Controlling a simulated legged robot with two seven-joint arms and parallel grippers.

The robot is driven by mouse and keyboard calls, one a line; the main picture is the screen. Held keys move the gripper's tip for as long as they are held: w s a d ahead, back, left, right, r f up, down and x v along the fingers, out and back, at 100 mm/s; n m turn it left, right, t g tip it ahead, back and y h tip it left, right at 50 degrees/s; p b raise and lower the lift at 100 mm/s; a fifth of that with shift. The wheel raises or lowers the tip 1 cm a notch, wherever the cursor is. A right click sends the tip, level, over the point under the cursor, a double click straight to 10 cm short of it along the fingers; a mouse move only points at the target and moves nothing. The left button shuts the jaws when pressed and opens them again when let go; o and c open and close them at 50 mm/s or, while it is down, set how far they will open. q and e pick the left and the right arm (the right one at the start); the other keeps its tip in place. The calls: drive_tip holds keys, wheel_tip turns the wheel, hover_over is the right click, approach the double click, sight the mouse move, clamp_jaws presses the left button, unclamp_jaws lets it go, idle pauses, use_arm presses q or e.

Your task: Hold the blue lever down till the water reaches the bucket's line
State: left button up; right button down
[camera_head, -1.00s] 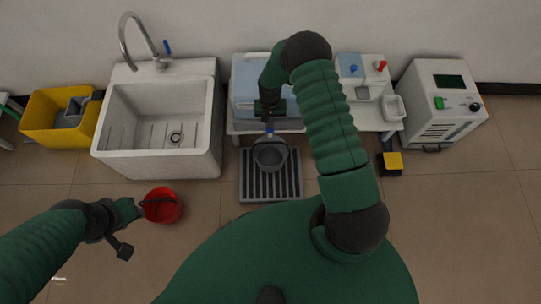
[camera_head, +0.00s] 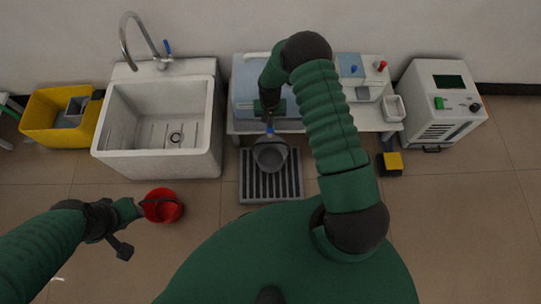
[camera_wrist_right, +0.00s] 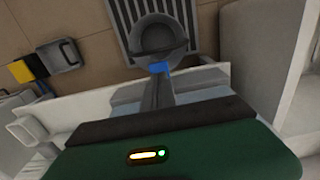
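The blue lever (camera_head: 270,130) sits at the front of the light-blue tank on the low bench, just above the grey bucket (camera_head: 270,156). The lever also shows in the right wrist view (camera_wrist_right: 160,67), with the bucket (camera_wrist_right: 160,40) beyond it. My right gripper (camera_head: 269,116) is over the lever from behind. Its fingers look closed together, with their tips at or touching the lever. The water level and the bucket's line cannot be made out. My left gripper (camera_head: 138,209) is low at the left, beside a red bucket (camera_head: 164,206); its finger gap is unclear.
The grey bucket stands on a slatted drain grate (camera_head: 287,191). A white sink (camera_head: 205,150) is to the left, with a yellow bin (camera_head: 38,121) beyond it. A bench (camera_head: 378,122) with small devices and a white machine (camera_head: 435,112) are to the right. A yellow-black pedal (camera_head: 392,165) is on the floor.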

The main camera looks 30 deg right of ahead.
drive_tip(key=shift+f, duration=0.1)
idle(0.5)
drive_tip(key=shift+f+b, duration=0.85)
drive_tip(key=shift+f, duration=0.25)
idle(6.3)
